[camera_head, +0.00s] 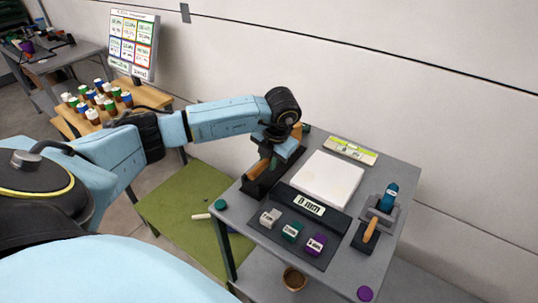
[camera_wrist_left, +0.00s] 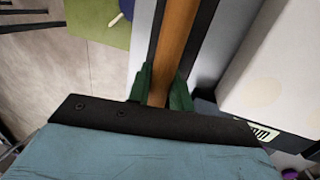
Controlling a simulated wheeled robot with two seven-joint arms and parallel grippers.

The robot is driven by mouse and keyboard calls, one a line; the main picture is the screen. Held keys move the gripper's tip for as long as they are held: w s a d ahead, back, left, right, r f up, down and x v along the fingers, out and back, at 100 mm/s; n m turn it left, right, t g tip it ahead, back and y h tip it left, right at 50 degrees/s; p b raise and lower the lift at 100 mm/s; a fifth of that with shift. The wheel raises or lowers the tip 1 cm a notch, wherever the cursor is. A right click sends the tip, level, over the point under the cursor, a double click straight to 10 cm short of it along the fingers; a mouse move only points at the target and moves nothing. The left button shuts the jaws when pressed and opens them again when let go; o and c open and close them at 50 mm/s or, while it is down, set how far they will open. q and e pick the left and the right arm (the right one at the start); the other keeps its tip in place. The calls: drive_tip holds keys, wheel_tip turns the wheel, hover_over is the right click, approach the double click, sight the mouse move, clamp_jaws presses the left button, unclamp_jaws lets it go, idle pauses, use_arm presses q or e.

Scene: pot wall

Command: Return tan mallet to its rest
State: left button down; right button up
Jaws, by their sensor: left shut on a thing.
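My left gripper (camera_head: 273,160) is over the far left part of the grey table. In the left wrist view its green fingertips (camera_wrist_left: 162,86) are shut on a long orange-brown wooden handle (camera_wrist_left: 174,45), which I take to be the tan mallet's. In the head view a piece of this handle (camera_head: 257,170) shows beside the gripper, and a tan part (camera_head: 297,130) shows behind the wrist. The rest of the mallet is hidden. A black holder (camera_head: 262,186) lies just below the gripper; whether the handle touches it I cannot tell. My right gripper is out of view.
A blue-headed tool (camera_head: 388,198) with a wooden handle sits at the right. A green platform (camera_head: 180,205) is lower left.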

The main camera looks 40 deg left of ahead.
use_arm(q)
drive_tip(key=shift+f+b, duration=0.35)
drive_tip(key=shift+f, duration=0.2)
drive_tip(key=c, duration=0.6)
unclamp_jaws()
drive_tip(key=shift+r, duration=0.1)
drive_tip(key=shift+r+p, duration=3.05)
drive_tip(key=shift+r, duration=0.9)
